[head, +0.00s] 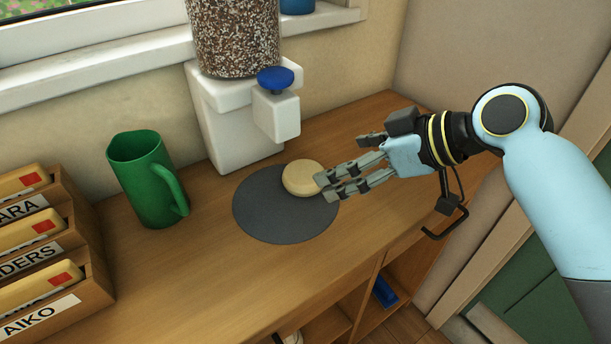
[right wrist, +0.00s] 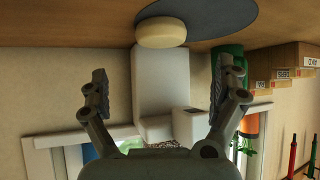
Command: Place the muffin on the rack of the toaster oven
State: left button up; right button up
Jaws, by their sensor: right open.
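The muffin (head: 302,178) is a pale round puck lying on a dark grey round mat (head: 272,220) on the wooden counter. It also shows in the right wrist view (right wrist: 161,32), ahead of the fingers and roughly centred between them. My right gripper (head: 343,166) comes in from the right, open and empty, with its fingers pointing at the muffin. In the head view some fingertips overlap the muffin's right edge, but the muffin is beyond the spread fingers in the wrist view. No toaster oven or rack is visible. My left gripper is not in view.
A green mug (head: 147,178) stands left of the mat. A white dispenser (head: 243,115) with a blue knob (head: 275,78) stands behind the muffin. A wooden letter rack (head: 85,250) is at far left. The counter front (head: 230,315) is clear, with open shelves below.

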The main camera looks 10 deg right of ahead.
aim_at(305, 171)
jog(key=x, duration=0.9)
jog(key=shift+a+r+b, duration=0.1)
jog(key=shift+b, duration=0.25)
jog(key=c, duration=1.4)
jog(key=shift+o, duration=0.2)
jog(key=shift+r, duration=0.15)
